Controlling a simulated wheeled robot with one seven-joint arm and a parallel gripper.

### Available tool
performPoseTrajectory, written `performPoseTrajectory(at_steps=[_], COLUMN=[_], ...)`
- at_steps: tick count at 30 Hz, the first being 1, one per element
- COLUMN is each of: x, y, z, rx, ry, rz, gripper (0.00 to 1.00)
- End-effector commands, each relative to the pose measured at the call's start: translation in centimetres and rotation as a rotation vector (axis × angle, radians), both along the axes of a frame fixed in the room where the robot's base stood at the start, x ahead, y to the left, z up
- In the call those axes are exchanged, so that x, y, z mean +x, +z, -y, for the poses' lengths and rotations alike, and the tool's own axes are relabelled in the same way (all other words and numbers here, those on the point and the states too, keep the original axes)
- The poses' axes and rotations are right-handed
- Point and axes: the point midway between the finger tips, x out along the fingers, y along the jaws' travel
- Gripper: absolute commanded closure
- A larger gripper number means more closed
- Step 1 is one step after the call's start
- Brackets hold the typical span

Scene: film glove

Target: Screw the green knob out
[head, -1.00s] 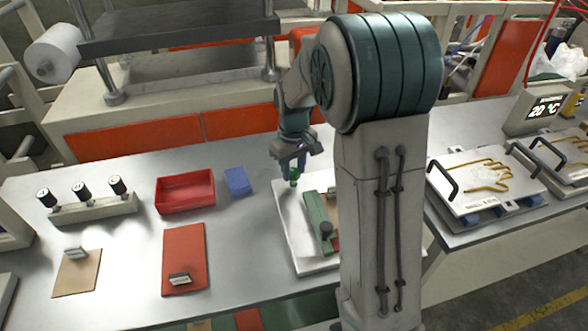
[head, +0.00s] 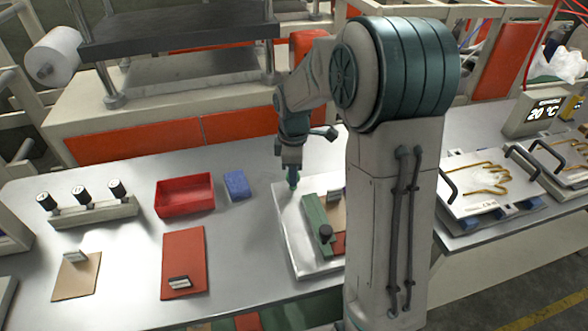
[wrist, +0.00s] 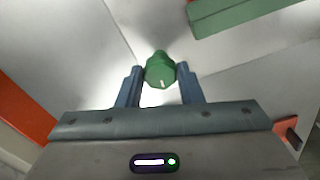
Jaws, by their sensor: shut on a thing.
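The green knob (wrist: 159,68) sits between the two fingers of my gripper (wrist: 160,86) in the wrist view, with a pale mark on its face. My gripper is shut on it. In the head view my gripper (head: 292,182) points down over the back left part of a pale plate (head: 290,228), and the fingers hide most of the knob. I cannot tell whether the knob's thread is still in the plate.
A green bar with a dark knob (head: 326,233) lies on the plate, right of my gripper. A blue block (head: 236,184) and a red tray (head: 184,206) stand to the left. Glove plates with black handles (head: 484,206) lie to the right.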

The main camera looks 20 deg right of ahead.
Motion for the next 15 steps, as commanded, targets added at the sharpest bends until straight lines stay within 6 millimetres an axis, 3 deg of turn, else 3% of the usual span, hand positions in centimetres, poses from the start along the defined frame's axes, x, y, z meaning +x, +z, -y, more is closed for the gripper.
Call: performPoseTrajectory(at_steps=[15], x=[0.02], y=[-0.05], z=[-0.05], rx=[0.0], ry=[0.115], rz=[-0.001], gripper=[0.9])
